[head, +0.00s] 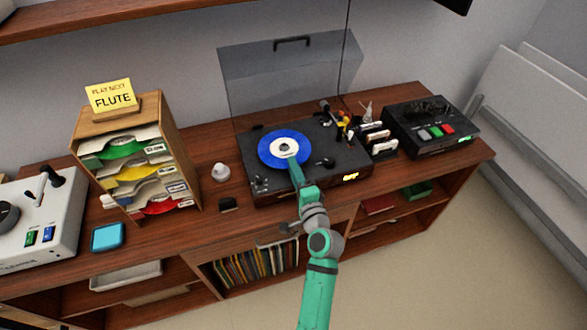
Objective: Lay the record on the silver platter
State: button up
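A blue record (270,144) with a white label lies flat at the left part of the black turntable deck (340,178). The silver platter is not visible; the record covers that part of the deck. I cannot tell whether the record rests there or hangs just above it. My gripper (293,166) reaches in from the front, and its fingers overlap the record's front edge close to the label. The fingers are too small to show whether they are open or shut on the record. The turntable's clear lid (285,75) is raised behind.
A wooden rack (165,125) at left holds green, yellow and red records under a "PLAY NEXT FLUTE" note (110,96). A black button box (432,125), small upright cards (376,140) and a white knob-like object (221,172) flank the deck. A shelf (90,18) hangs above.

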jog(key=v, duration=0.7)
dwell(0.6)
dwell(0.5)
jog(key=s+f+n+g+h, duration=0.1)
jog(key=s+f+n+h, duration=0.1)
jog(key=s+f, duration=0.55)
jog(key=s+f+n+g+h, duration=0.1)
jog(key=s+f+n+h, duration=0.2)
jog(key=s, duration=0.7)
jog(key=s+a+r+n, duration=0.1)
jog(key=s+n, duration=0.3)
jog(key=s, duration=0.7)
jog(key=s+a+r+n, duration=0.1)
jog(key=s+r+n, duration=0.3)
jog(key=s, duration=0.7)
jog(key=shift+s+a+n+h, duration=0.15)
jog(key=shift+a+n+h, duration=0.2)
jog(key=shift+n, duration=0.35)
